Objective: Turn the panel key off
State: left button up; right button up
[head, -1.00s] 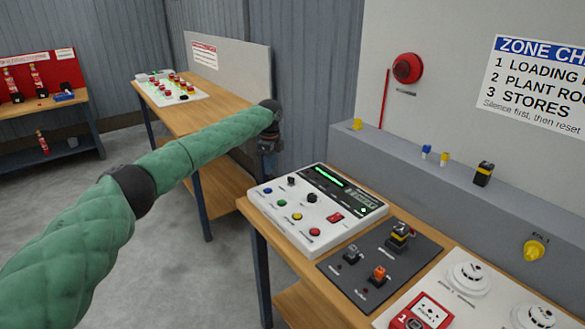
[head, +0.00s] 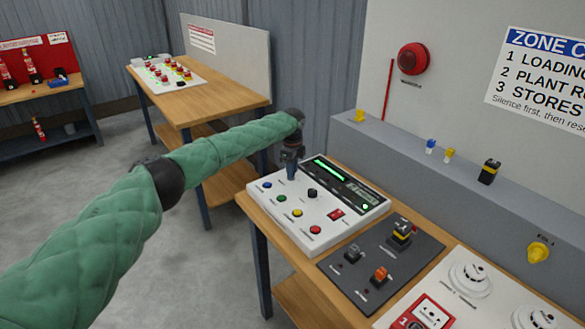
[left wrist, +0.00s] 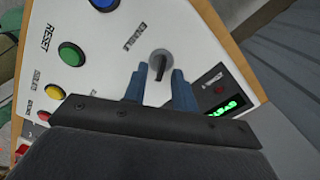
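The white control panel (head: 340,229) sits on the near wooden bench, with coloured buttons, black switches and a lit green display. My left gripper (head: 291,175) is over the panel's far left corner, pointing down, and hides the switch there. In the left wrist view, the grey panel key (left wrist: 159,63) sits on a round dark base beside a printed label. The two blue fingers (left wrist: 160,80) are apart, one on each side of the key's near end. Gaps show between key and fingers; I cannot tell whether they touch. My right gripper is out of view.
A dark plate (head: 375,282) with switches and a white board with detectors (head: 469,278) lie to the panel's right. A grey ledge (head: 400,155) runs behind. Another bench (head: 215,97) stands further back. A black knob (head: 312,193) is close to my gripper.

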pick_arm(q)
jog(key=shift+f, duration=0.35)
grip_shut()
